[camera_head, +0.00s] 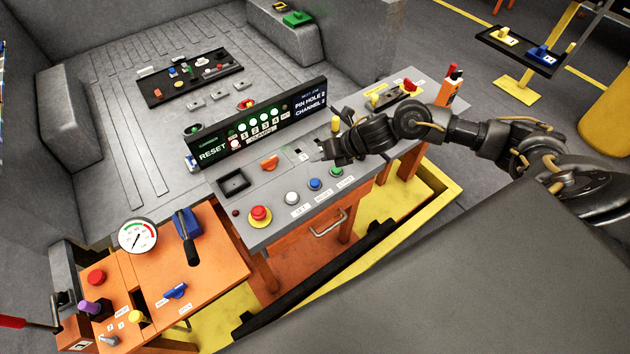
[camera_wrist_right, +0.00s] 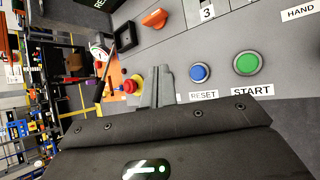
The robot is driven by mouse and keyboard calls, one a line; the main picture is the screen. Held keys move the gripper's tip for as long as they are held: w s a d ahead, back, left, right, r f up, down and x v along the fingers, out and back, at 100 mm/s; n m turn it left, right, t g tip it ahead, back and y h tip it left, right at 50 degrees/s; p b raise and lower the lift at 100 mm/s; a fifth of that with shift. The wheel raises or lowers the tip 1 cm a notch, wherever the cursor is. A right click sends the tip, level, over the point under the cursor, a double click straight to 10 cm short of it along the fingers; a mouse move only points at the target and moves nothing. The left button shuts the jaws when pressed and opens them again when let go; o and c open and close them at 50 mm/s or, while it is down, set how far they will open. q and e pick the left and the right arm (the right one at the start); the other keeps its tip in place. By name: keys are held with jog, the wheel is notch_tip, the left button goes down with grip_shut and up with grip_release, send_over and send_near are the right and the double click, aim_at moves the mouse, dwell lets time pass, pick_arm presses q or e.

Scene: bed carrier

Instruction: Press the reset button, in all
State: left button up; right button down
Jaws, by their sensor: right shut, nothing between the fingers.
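The blue reset button (camera_head: 315,184) sits in the front row of the grey console, between a white button (camera_head: 292,198) and a green button (camera_head: 337,171). In the right wrist view the blue button (camera_wrist_right: 199,73) has a RESET label below it, and the green button (camera_wrist_right: 246,62) is labelled START. My right gripper (camera_head: 322,149) is shut and empty above the console, behind the button row in the head view. In the wrist view its fingers (camera_wrist_right: 160,86) show just left of the blue button; the white button is hidden there. My left gripper is out of view.
A display board (camera_head: 265,125) reading RESET stands along the console's back edge. A red mushroom button on a yellow base (camera_head: 260,214), an orange knob (camera_head: 269,162) and a black square recess (camera_head: 233,182) are on the console. An orange bench (camera_head: 215,270) with a gauge stands at left.

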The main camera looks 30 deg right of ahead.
aim_at(318, 183)
notch_tip(318, 183, down, 8)
jog(key=b, duration=0.6)
jog(key=shift+f+b, duration=0.45)
dwell(1.7)
jog(key=shift+f+b, duration=0.35)
jog(key=shift+b, duration=0.1)
jog(key=shift+f+b, duration=0.5)
jog(key=shift+b, duration=0.05)
dwell(0.5)
dwell(0.4)
jog(key=shift+r+p, duration=0.65)
jog(key=shift+r, duration=0.25)
